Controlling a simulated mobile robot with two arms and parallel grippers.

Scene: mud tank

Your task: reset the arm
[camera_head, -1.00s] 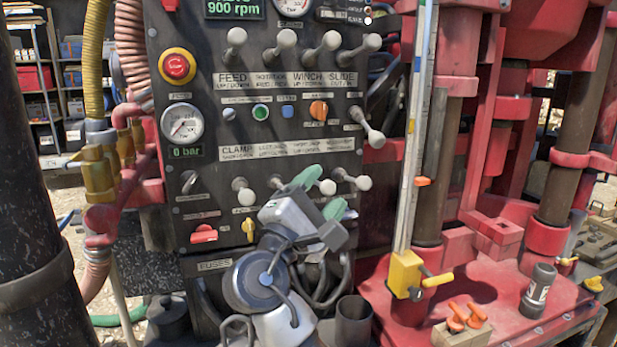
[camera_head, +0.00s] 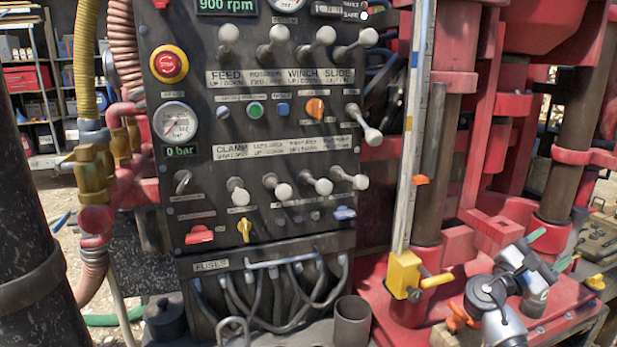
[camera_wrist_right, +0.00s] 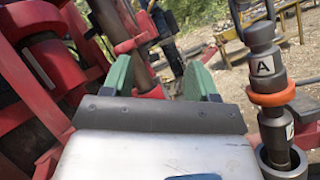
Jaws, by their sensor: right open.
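My right gripper (camera_head: 549,250) is at the lower right in the head view, over the red deck (camera_head: 380,285) and right of the control panel (camera_head: 330,232). Its two green fingers are apart, with nothing between them. The right wrist view also shows the open green fingers (camera_wrist_right: 160,80), pointing away past red machinery. The panel's white-knobbed levers (camera_head: 279,36) and its red (camera_head: 199,234), yellow (camera_head: 244,229) and blue (camera_head: 345,213) handles stand clear of the gripper. My left gripper is not in view.
A yellow clamp block (camera_head: 404,272) with an upright measuring rail stands left of my right arm. Orange-handled pieces (camera_head: 459,318) sit close by it. In the right wrist view, a dark fitting marked A (camera_wrist_right: 264,62), with an orange ring, stands close on the right.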

